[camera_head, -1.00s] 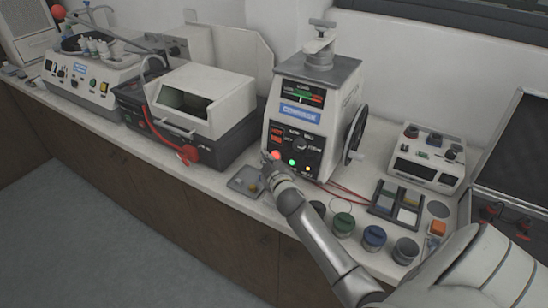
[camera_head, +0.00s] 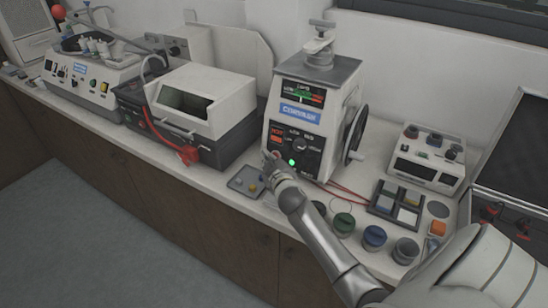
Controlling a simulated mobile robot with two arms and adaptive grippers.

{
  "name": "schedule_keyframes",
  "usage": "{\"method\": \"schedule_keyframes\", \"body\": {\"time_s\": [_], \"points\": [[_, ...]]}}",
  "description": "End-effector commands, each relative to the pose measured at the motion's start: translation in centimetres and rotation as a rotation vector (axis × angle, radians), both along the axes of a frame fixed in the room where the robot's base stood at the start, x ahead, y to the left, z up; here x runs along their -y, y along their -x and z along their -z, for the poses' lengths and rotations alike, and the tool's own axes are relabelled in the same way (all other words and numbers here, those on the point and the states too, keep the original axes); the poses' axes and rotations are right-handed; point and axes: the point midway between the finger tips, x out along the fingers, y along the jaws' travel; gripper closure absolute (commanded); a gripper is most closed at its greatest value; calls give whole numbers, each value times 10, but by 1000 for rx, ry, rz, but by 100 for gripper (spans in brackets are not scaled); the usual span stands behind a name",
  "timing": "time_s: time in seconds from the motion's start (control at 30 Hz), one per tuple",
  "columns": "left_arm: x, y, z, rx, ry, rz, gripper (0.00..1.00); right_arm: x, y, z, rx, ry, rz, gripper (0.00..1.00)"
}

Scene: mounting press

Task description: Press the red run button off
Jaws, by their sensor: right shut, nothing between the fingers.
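The mounting press (camera_head: 314,115) is the white upright machine in the middle of the counter, with a grey top, a dial and a blue label. The red run button (camera_head: 277,153) is low on the left of its dark front panel and looks dim. A green light (camera_head: 291,162) glows to its right. My right gripper (camera_head: 267,158) is shut and empty, with its tips at the lower left of the panel, close to the button. The tips partly cover this corner, and I cannot tell whether they touch the button. My left gripper is not in view.
A small grey tray (camera_head: 245,181) lies on the counter just below my right gripper. A boxy machine (camera_head: 205,95) with a red hose stands to the left. Several coloured pots, a sample tray (camera_head: 382,207) and a small control box (camera_head: 427,160) are to the right.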

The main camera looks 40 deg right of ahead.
Motion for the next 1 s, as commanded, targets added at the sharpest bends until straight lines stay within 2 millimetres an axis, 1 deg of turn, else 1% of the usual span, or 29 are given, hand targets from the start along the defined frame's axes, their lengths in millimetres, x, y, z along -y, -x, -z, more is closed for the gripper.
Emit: {"method": "schedule_keyframes", "body": {"time_s": [0.33, 0.7, 1.0], "points": [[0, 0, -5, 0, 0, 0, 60, -14, 7, -3, 0, -1, 1, 100], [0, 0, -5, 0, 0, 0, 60, -17, 8, -3, 0, -1, 0, 100], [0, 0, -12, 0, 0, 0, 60, -43, 18, -8, -2, -2, 1, 100]]}}
